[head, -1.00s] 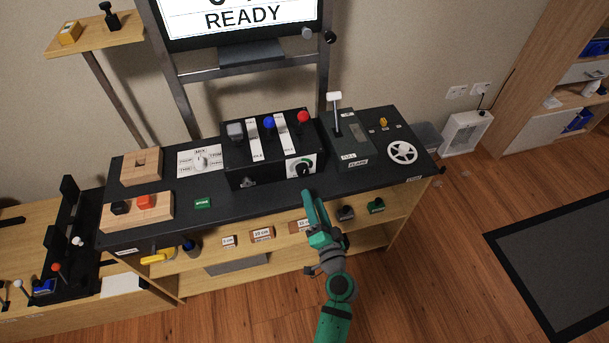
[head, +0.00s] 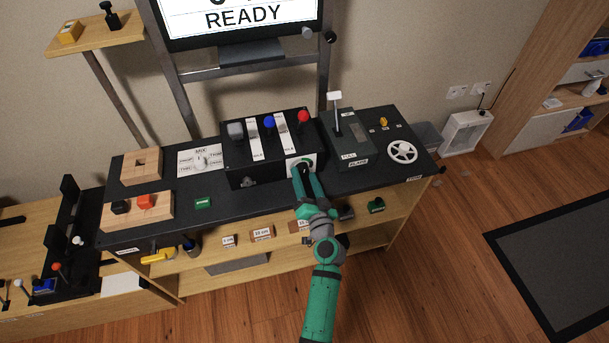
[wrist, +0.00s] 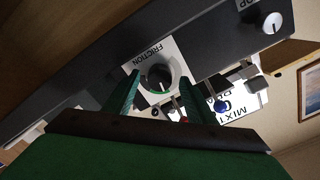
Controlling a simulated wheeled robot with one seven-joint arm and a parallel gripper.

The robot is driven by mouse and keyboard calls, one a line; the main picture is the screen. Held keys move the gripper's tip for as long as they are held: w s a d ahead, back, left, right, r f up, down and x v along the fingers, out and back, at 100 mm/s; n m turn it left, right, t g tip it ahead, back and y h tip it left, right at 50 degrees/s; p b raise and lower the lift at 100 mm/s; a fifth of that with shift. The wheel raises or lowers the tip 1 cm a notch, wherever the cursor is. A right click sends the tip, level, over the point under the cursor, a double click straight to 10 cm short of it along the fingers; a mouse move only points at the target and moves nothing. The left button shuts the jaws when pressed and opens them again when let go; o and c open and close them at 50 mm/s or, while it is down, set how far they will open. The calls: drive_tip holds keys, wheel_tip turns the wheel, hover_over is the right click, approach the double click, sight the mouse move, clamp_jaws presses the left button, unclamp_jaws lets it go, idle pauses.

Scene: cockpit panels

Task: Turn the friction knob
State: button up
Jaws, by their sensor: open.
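The friction knob (wrist: 159,82) is a round dark knob on a white plate labelled FRICTION (wrist: 150,56) in the wrist view. In the head view, the knob (head: 304,163) is on the front of the black throttle box, partly hidden by my fingers. My gripper (head: 306,172) is open. Its two green fingers reach toward the box front, one on each side of the knob in the wrist view. Contact with the knob cannot be told.
The black box carries grey, blue and red lever knobs (head: 269,122). A flaps lever unit (head: 345,140) and a white trim wheel (head: 402,151) stand to the right. A lower wooden shelf (head: 220,255) runs below the desk.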

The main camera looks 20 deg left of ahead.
drive_tip(key=shift+x, duration=0.75)
drive_tip(key=shift+c, duration=0.6)
drive_tip(key=c, duration=0.9)
drive_tip(key=shift+m, duration=2.1)
drive_tip(key=o, duration=1)
